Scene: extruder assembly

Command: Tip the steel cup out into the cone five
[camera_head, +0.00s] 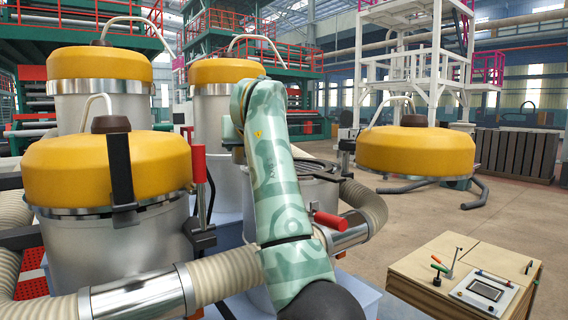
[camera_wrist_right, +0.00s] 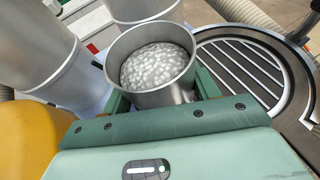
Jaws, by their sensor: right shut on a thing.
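The steel cup (camera_wrist_right: 165,97) is in the right wrist view, filled with pale pellets (camera_wrist_right: 155,66). It looks about upright. My right gripper (camera_wrist_right: 160,90) is shut on it, with one green finger on each side. An open vessel with a dark slatted grate (camera_wrist_right: 245,72) is to the right of the cup and apart from it. In the head view that grate (camera_head: 312,178) shows partly behind my green right arm, which hides the gripper and cup. I cannot read which cone is number five. My left gripper is in neither view.
Several steel vessels with yellow lids (camera_head: 105,168) stand at the left. A separate yellow lid (camera_head: 415,152) is raised to the right of the open vessel. Ribbed hoses (camera_head: 365,208) and a red-handled clamp (camera_head: 328,221) are near my arm. A wooden control box (camera_head: 440,275) stands front right.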

